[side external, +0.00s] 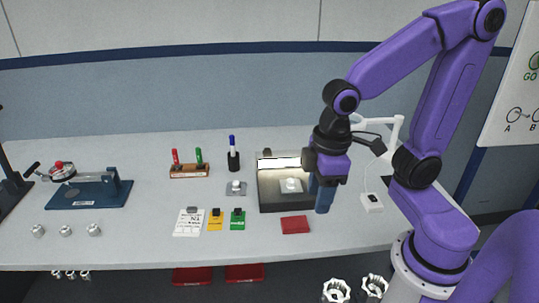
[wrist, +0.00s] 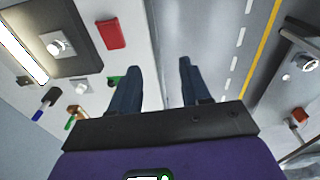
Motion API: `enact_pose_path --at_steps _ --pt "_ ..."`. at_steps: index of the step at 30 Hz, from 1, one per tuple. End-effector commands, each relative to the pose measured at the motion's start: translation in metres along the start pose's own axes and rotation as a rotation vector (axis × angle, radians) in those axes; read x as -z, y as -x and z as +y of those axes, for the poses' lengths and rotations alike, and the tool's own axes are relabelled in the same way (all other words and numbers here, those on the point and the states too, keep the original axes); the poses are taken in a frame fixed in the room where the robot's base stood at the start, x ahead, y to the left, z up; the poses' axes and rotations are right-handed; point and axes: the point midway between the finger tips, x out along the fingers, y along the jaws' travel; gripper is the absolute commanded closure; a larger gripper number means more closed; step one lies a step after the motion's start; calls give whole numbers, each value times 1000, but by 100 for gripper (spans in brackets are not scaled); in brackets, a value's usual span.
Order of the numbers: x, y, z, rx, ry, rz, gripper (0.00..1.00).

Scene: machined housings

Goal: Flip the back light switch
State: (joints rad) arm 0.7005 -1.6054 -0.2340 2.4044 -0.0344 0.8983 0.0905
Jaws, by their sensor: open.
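A small white switch box (side external: 372,202) with a dark spot on top lies on the bench at the right, on a thin cable below a white lamp arm (side external: 397,130). Its switch position is too small to tell. A dark box (side external: 265,195) with a bright strip and a pale machined part (side external: 290,185) on it stands left of my gripper; it also shows in the wrist view (wrist: 85,65). My gripper (side external: 322,205) points down above the bench, between the dark box and the switch box. In the wrist view its blue fingers (wrist: 160,63) are apart and empty.
A red block (side external: 295,225) lies in front of the dark box. Marker holders (side external: 189,171), coloured tags (side external: 216,220) and a blue clamp fixture (side external: 90,192) stand to the left. The bench's front edge is near the gripper; floor shows beyond it in the wrist view.

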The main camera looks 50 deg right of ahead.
Motion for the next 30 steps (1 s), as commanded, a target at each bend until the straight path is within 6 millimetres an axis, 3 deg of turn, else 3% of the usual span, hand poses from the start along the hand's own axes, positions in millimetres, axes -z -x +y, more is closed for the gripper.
enact_pose_path --at_steps 6,15,24,30 --pt "44 3 34 -31 -196 29 53" --pt "91 8 86 -78 -458 69 53" --pt "120 13 141 -130 -720 106 53" --pt "128 16 178 -169 -894 132 53"
